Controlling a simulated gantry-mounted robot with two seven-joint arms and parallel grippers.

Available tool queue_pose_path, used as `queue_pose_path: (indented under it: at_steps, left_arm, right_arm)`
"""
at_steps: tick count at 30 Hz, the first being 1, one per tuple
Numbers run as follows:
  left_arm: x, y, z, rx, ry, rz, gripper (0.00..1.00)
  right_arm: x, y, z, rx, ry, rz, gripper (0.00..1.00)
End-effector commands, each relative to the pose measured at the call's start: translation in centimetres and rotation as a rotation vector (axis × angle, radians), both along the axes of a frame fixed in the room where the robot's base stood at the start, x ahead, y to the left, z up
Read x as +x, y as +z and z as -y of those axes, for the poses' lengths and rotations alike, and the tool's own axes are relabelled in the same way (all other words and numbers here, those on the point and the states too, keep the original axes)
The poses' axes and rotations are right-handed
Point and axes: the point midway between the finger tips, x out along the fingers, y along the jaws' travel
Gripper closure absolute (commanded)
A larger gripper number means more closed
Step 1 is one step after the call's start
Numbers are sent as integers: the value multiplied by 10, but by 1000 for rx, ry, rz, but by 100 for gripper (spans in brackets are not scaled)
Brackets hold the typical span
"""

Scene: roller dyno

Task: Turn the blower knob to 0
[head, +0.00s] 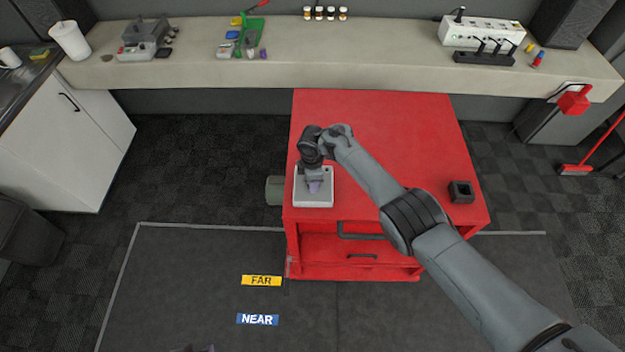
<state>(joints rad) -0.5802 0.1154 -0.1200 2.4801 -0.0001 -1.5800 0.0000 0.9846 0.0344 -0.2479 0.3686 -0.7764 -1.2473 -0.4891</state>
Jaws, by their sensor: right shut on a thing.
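A small light-grey control box (313,203) sits on the front left corner of the red cabinet top. My right arm reaches in from the lower right, and its gripper (314,183) points down over the middle of this box. The right gripper is shut on the knob on the box's top. The knob is mostly hidden by the fingers and wrist, so its pointer and any scale marks cannot be read. My left gripper is not in view.
The red cabinet (400,120) top is mostly clear, with a small dark square block (461,191) at its right. A grey cylinder (274,190) stands beside the cabinet's left side. A long bench (350,70) with several items runs along the back.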

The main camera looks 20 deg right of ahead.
Motion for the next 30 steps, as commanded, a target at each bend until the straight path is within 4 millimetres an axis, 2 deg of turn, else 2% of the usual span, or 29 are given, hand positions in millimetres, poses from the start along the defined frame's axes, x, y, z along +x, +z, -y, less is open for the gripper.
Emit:
queue_pose_path:
  at_steps: [12, 13, 17, 18, 26, 30]
  left_arm:
    - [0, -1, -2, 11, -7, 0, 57]
    - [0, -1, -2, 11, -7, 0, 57]
    - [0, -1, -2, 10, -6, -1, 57]
    - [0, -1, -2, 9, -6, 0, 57]
    - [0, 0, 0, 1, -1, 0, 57]
    - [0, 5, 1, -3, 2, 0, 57]
  right_arm:
    - [0, -1, 1, -1, 9, -1, 86]
    - [0, -1, 1, -1, 9, -1, 53]
    - [0, -1, 0, -1, 8, -1, 33]
    - [0, 0, 0, 0, 8, -1, 30]
    - [0, 0, 0, 0, 7, 0, 30]
    - [0, 9, 0, 0, 8, 0, 30]
